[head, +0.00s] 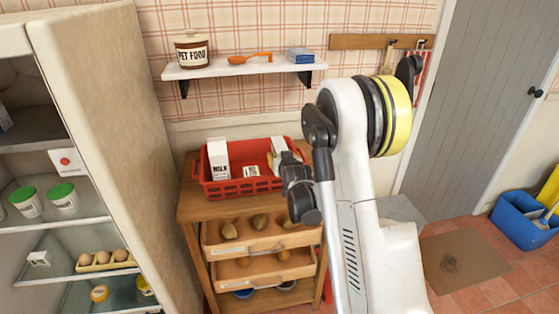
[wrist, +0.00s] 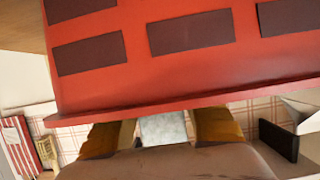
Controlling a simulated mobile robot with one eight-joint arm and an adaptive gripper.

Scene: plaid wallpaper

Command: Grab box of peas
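A red crate (head: 226,188) stands on top of the wooden cart, and its slotted wall (wrist: 195,75) fills much of the wrist view. In the crate are a white milk carton (head: 218,158), a small white labelled item (head: 251,171) and another pale carton (head: 279,146) at the right. I cannot read which of these, if any, is peas. My gripper (head: 289,158) is at the crate's right side, small and partly hidden by my arm. Ochre shapes and a blurred brown form show at the bottom of the wrist view. Whether they are gripper parts or goods is unclear.
A wall shelf (head: 240,68) holds a pet food jar (head: 191,50), an orange spoon (head: 250,58) and a blue box (head: 300,55). The cart's lower trays (head: 262,238) hold produce. An open fridge (head: 110,110) stands at the left. A blue bin (head: 520,225) is at the right.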

